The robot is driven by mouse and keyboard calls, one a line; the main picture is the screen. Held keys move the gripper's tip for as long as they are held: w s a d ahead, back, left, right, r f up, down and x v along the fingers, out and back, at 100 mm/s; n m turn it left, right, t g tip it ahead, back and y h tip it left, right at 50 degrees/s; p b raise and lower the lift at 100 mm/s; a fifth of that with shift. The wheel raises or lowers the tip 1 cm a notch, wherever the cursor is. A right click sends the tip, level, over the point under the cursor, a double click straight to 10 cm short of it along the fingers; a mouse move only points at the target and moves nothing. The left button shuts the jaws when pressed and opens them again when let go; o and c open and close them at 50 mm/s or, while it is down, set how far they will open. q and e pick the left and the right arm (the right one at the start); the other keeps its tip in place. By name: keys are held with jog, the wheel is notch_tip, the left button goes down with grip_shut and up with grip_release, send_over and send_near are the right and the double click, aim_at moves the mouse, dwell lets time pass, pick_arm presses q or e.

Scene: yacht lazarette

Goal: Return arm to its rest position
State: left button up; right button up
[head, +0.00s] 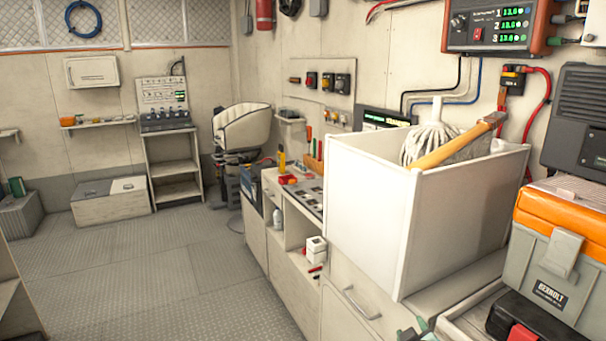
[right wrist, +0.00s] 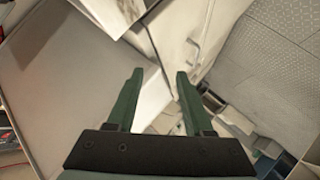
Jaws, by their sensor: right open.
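My right gripper (head: 418,330) shows only as dark green fingertips at the bottom edge of the head view, below and in front of the white box (head: 375,215). In the right wrist view, my right gripper (right wrist: 158,74) has its two green fingers apart, with nothing held between them. Pale panels and the cabinet front with its handle (right wrist: 194,46) lie beyond the fingers. My left gripper is not in view.
The white box holds a mop head (head: 430,140) and a wooden-handled tool (head: 455,145). A grey and orange toolbox (head: 565,235) stands at the right, with a black case (head: 520,318) in front. A cabinet drawer handle (head: 360,302) sits below the box. The floor (head: 150,275) at left is clear.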

jog(key=s+a+f+m+g+y, duration=0.1)
jog(key=s+a+f+g+y, duration=0.2)
jog(key=s+f, duration=0.95)
jog(key=s+a+f+m+y, duration=0.1)
jog(key=s+f, duration=0.2)
jog(key=s, duration=0.5)
jog(key=s+a+f+m+y, duration=0.1)
jog(key=s+f, duration=0.3)
jog(key=s, duration=0.5)
jog(key=shift+s+a+f+m, duration=0.25)
jog(key=shift+a+m, duration=0.35)
jog(key=shift+a, duration=0.15)
